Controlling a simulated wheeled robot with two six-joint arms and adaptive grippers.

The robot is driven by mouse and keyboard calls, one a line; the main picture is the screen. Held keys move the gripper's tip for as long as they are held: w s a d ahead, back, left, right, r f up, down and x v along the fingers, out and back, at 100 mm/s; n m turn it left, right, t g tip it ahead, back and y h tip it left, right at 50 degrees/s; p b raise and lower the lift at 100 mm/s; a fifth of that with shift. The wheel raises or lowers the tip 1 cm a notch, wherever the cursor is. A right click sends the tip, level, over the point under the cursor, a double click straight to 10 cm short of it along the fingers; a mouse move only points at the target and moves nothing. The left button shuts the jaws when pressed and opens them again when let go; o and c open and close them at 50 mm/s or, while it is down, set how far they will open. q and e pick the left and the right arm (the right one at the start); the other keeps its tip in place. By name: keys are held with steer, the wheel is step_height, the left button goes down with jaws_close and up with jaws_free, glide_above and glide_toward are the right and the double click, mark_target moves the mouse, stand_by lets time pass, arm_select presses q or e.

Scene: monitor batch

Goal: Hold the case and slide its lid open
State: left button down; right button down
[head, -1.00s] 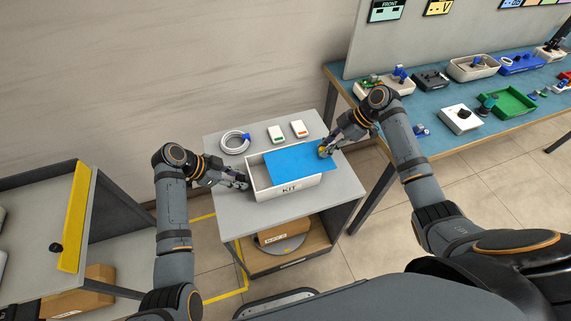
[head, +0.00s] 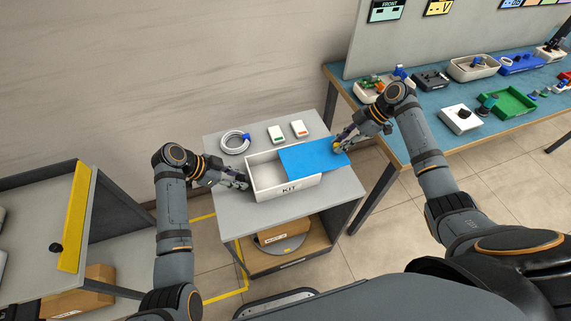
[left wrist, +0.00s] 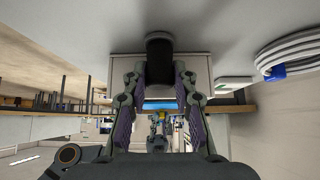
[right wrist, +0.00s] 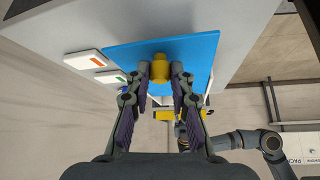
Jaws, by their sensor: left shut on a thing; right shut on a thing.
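The white case (head: 258,185), marked KIT, sits upright on a small grey cabinet. Its blue lid (head: 312,158) covers the right part and juts past the right end; the left part of the inside is open and looks empty. My left gripper (head: 243,182) is shut on a dark round handle at the case's left end; the handle (left wrist: 159,60) fills the middle of the left wrist view. My right gripper (head: 339,146) is shut on the yellow knob near the lid's right end; the knob (right wrist: 160,70) shows between the fingers in the right wrist view.
A coiled white cable (head: 235,142) and two small white boxes, one with a green mark (head: 276,134) and one with an orange mark (head: 299,128), lie behind the case on the cabinet top (head: 225,160). A blue-topped bench (head: 435,130) with several parts stands at the right.

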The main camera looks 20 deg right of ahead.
steer(key=d, duration=0.6)
steer(key=shift+w+d, duration=0.2)
steer(key=shift+d, duration=0.05)
stand_by(0.6)
steer(key=shift+d, duration=0.3)
stand_by(0.4)
steer(key=c, duration=1.1)
jaws_free()
steer(key=v, duration=1.2)
